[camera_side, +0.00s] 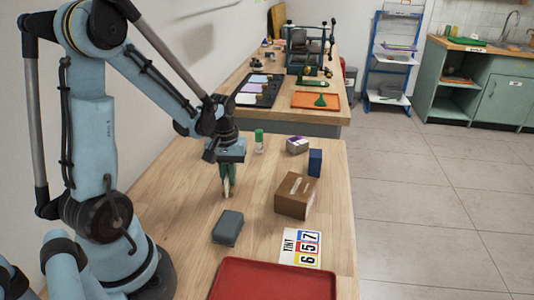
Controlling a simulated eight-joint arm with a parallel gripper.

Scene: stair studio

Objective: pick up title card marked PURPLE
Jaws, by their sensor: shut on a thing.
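My gripper (228,184) points down low over the left part of the near wooden table, its greenish fingers close together. It is shut on a small, pale, narrow thing that shows between the fingers; I cannot tell what it is or read any marking on it. No card with the word PURPLE can be read in this view. A black tray (275,104) on the far table holds several pale and purplish flat pieces, too small to read. A white card (301,247) with TINT and the digits 6, 5, 7 lies at the front right of the near table.
A brown box (297,195), blue block (315,162), small purple-and-white box (297,145) and green-capped bottle (259,142) stand right of my gripper. A grey block (228,228) and red tray (272,282) lie in front. An orange tray (316,100) is on the far table.

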